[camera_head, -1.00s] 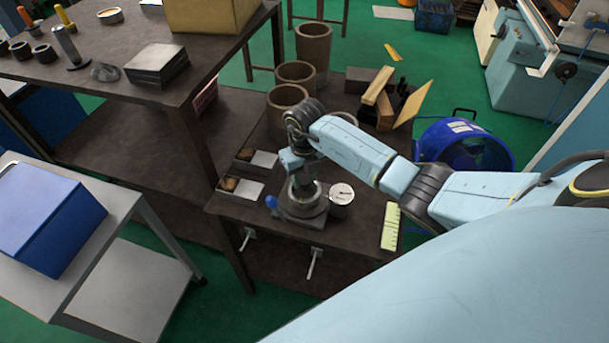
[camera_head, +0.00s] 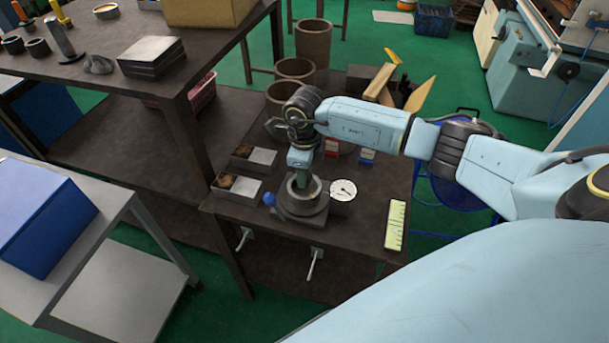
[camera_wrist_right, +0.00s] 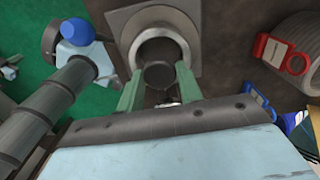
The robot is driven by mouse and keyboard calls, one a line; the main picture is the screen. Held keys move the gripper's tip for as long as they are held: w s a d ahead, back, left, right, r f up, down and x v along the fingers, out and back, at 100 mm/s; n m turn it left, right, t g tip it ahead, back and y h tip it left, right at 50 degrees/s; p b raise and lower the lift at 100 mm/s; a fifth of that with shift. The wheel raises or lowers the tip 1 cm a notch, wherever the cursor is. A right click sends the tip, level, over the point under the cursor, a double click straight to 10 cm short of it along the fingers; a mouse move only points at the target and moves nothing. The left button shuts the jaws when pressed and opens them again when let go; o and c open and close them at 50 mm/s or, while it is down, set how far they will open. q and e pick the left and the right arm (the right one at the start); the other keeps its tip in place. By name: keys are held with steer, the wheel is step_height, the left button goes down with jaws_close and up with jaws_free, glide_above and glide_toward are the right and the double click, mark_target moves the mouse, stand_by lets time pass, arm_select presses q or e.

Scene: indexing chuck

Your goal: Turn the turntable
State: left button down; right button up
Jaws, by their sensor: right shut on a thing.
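The turntable, a grey chuck with a round ring on a square base (camera_head: 302,211), stands near the front edge of the dark table in the head view. It also shows at the top of the right wrist view (camera_wrist_right: 122,22), with its ring open toward me. My right gripper (camera_head: 301,182) points down into the ring. In the wrist view its two green fingers (camera_wrist_right: 159,80) are closed on a dark round piece (camera_wrist_right: 160,74) at the ring's middle. A blue ball knob (camera_head: 269,199) sits at the chuck's left. My left gripper is not in view.
A white-faced dial (camera_head: 344,189) stands close at the chuck's right. Two small trays (camera_head: 222,195) lie left of it. A pale yellow-green strip (camera_head: 395,226) lies at the right edge.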

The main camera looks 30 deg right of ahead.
steer(key=shift+n+b, duration=0.65)
steer(key=shift+n, duration=0.55)
steer(key=shift+w, duration=0.1)
steer(key=shift+r, duration=0.1)
steer(key=o, duration=1)
step_height(320, 180, up, 13)
steer(key=shift+r, duration=0.15)
